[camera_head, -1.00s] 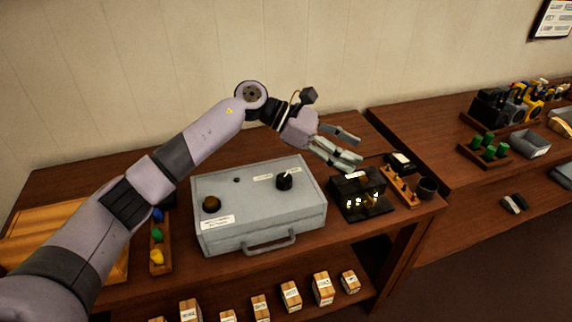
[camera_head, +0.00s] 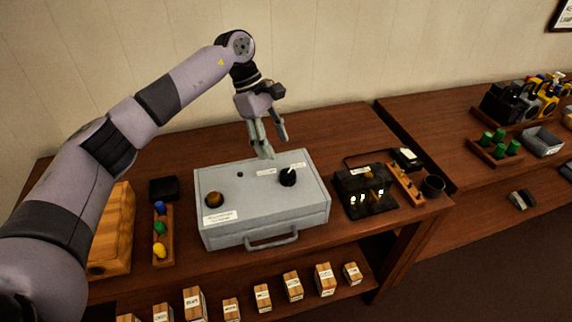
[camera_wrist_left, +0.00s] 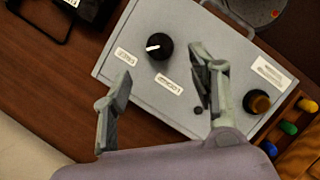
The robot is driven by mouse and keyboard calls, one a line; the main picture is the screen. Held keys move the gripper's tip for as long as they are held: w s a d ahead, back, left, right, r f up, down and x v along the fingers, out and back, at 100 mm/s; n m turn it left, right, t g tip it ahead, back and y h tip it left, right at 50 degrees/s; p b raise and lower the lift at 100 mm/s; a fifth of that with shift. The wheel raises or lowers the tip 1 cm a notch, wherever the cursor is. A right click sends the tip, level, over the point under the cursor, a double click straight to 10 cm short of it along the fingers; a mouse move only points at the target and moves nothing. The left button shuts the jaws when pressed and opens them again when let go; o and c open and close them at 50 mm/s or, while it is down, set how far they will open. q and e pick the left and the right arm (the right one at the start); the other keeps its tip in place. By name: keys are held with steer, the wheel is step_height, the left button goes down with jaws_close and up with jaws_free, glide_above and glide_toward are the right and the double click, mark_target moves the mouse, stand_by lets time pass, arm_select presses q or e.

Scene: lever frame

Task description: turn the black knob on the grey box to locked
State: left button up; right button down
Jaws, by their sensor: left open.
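The grey box (camera_head: 262,215) lies on the wooden table, with a handle on its front. The black knob (camera_head: 288,177) stands on its top, towards the right. In the left wrist view the knob (camera_wrist_left: 158,46) has a white pointer turned towards the smaller label (camera_wrist_left: 125,56); a longer label (camera_wrist_left: 170,85) sits nearer the gripper. I cannot read either label surely. My left gripper (camera_head: 275,148) is open and empty, pointing down above the box's back edge, behind and left of the knob, apart from it. My right gripper is not in view.
A brown round knob (camera_head: 214,200) is on the box's left. A black device with lit bulbs (camera_head: 364,190) stands close to its right. A rack of coloured pieces (camera_head: 161,235) and a wooden box (camera_head: 112,230) are left. Table behind the box is clear.

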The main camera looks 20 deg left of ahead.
mark_target(288, 173)
arm_select(q)
steer(key=p+x, duration=0.2)
steer(key=x, duration=0.6)
steer(key=shift+d+f, duration=0.15)
steer(key=shift+f, duration=0.15)
steer(key=shift+c, duration=0.6)
steer(key=c, duration=1)
